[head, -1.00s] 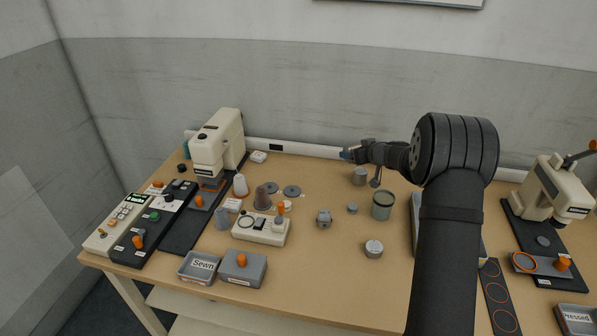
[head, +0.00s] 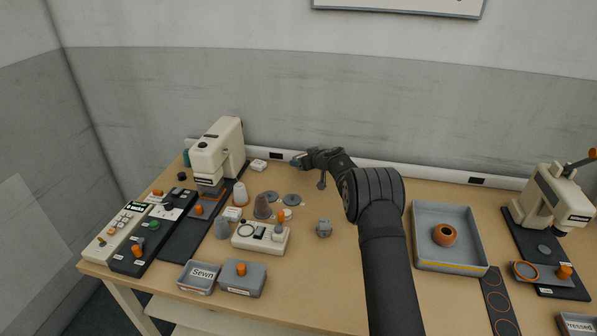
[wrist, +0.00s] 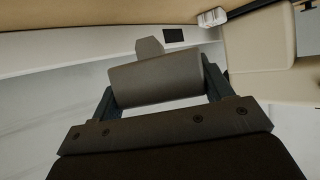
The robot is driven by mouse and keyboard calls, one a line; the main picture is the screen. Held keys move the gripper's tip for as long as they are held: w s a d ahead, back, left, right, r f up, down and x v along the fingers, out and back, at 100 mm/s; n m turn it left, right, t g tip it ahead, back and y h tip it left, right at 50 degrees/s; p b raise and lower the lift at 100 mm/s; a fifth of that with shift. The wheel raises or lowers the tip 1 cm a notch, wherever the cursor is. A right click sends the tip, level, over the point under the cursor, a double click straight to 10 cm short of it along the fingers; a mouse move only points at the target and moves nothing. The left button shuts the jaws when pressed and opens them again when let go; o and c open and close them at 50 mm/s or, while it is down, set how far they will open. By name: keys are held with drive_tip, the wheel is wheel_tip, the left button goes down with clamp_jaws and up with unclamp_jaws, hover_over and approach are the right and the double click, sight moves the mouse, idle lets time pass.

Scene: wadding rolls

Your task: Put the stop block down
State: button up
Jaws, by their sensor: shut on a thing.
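My gripper (head: 297,162) is over the back of the table, right of the cream sewing machine (head: 217,155). In the wrist view (wrist: 158,85) its two fingers are shut on the sides of a grey block, likely the stop block (wrist: 155,78). The block has a smaller stub on its far side. It is held close to the palm, and I see no table contact under it. In the head view the block is too small to make out clearly.
A small white box (head: 258,166) lies near the back rail, left of my gripper. A grey tray (head: 449,264) with an orange roll (head: 444,235) is right of my arm.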

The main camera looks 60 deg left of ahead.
drive_tip(key=shift+s+a+f, duration=0.35)
drive_tip(key=shift+a, duration=0.15)
drive_tip(key=shift+s+a+f, duration=0.3)
drive_tip(key=shift+a+f, duration=0.05)
drive_tip(key=shift+a, duration=0.15)
drive_tip(key=shift+f, duration=1.9)
drive_tip(key=shift+f, duration=0.15)
drive_tip(key=o, duration=1.4)
drive_tip(key=shift+f, duration=0.1)
drive_tip(key=shift+d+r, duration=0.15)
drive_tip(key=shift+r, duration=0.1)
drive_tip(key=v, duration=1.1)
drive_tip(key=shift+d, duration=0.35)
